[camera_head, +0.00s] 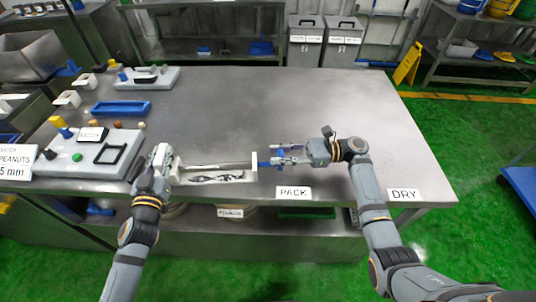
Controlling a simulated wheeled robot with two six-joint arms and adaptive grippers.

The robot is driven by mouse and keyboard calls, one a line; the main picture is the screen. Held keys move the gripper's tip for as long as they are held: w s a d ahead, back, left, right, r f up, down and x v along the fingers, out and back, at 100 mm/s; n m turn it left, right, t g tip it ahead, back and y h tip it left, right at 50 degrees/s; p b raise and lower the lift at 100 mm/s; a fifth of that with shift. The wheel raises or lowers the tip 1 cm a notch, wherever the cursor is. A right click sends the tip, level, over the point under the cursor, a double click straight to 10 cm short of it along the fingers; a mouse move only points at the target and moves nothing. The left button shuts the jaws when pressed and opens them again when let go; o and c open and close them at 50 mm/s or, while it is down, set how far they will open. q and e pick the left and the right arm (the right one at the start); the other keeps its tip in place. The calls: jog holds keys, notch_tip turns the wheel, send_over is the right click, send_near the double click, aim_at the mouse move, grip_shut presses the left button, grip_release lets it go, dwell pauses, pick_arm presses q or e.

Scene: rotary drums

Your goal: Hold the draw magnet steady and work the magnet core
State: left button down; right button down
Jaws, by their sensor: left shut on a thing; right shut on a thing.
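The draw magnet (216,181) is a long pale housing with dark marks inside it, lying near the front edge of the steel table. My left gripper (168,160) is shut on its left end. A thin rod, the magnet core (222,165), runs lengthwise along the housing toward a blue end (264,162) at the right. My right gripper (280,157) is shut at this blue end, just right of the housing's right end plate. The gripper fingers partly hide the blue end. I cannot tell how far the core is drawn out.
Labels reading PACK (293,193) and DRY (404,195) mark the table's front edge. A blue tray (121,108) and grey units with coloured knobs (92,154) stand at the left. The steel table (300,105) is bare behind the draw magnet and toward the right.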

pick_arm(q)
jog(key=shift+a+f, duration=0.1)
jog(key=shift+f, duration=0.3)
pick_arm(e)
jog(key=shift+d, duration=0.1)
jog(key=c, duration=1)
grip_release()
jog(key=d, duration=1.2)
jog(key=shift+d, duration=0.1)
pick_arm(q)
jog(key=c, duration=0.9)
grip_release()
jog(key=shift+w+r, duration=0.1)
jog(key=shift+c, duration=0.2)
jog(key=shift+o, duration=0.9)
jog(key=shift+r, duration=0.15)
